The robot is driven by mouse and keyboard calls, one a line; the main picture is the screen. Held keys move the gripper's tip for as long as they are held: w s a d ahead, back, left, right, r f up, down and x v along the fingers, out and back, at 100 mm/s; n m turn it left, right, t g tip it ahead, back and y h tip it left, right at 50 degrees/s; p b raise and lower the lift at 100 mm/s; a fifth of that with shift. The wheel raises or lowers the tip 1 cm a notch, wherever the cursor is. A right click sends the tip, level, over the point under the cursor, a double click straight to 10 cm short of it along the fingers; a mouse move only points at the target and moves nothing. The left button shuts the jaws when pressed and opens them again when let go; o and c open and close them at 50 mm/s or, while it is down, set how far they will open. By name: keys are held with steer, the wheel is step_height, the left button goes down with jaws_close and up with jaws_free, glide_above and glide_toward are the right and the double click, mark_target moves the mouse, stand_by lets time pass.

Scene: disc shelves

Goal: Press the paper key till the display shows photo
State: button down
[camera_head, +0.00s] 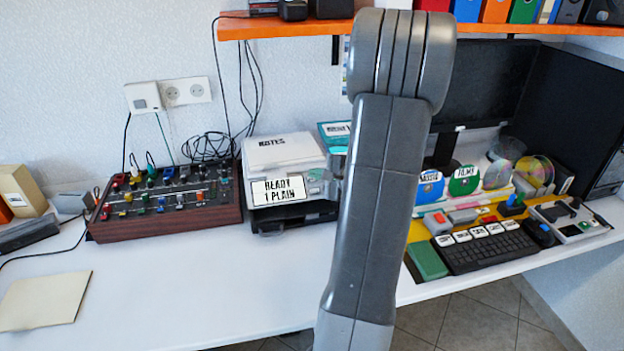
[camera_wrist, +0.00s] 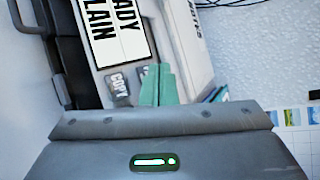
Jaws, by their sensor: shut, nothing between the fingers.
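The printer (camera_head: 285,152) stands on the desk left of my arm, and part of it fills the upper wrist view (camera_wrist: 80,60). Its white display (camera_head: 279,190) reads "READY 1 PLAIN". The display also shows rotated in the wrist view (camera_wrist: 118,38), with "ADY" and "LAIN" readable. A dark key marked "COPY" (camera_wrist: 117,86) sits beside the display. Another dark key is partly hidden behind my fingers, and its label cannot be read. My gripper (camera_wrist: 156,72) is shut and empty, its green fingertips in front of that key. Whether they touch it I cannot tell.
A mixer with coloured knobs (camera_head: 165,204) stands left of the printer. A keyboard (camera_head: 480,249) and disc cases lie to the right. An orange shelf (camera_head: 285,28) hangs above. The desk in front of the printer is clear.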

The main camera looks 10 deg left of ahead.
steer(key=shift+w+f+b, duration=0.15)
steer(key=shift+f+b, duration=0.25)
steer(key=shift+w+a+f+b, duration=0.15)
steer(key=shift+f+b, duration=0.2)
steer(key=shift+b, duration=0.1)
stand_by(0.6)
steer(key=shift+r, duration=0.1)
steer(key=shift+s+r+p, duration=0.3)
steer(key=shift+s+r, duration=0.05)
steer(key=shift+r, duration=0.35)
steer(key=r, duration=0.1)
steer(key=s+d+r+p, duration=0.1)
steer(key=r, duration=0.1)
steer(key=s+r+p, duration=0.1)
steer(key=shift+s+d+r, duration=0.1)
steer(key=shift+d+r, duration=0.05)
steer(key=shift+r, duration=0.05)
stand_by(0.3)
stand_by(0.5)
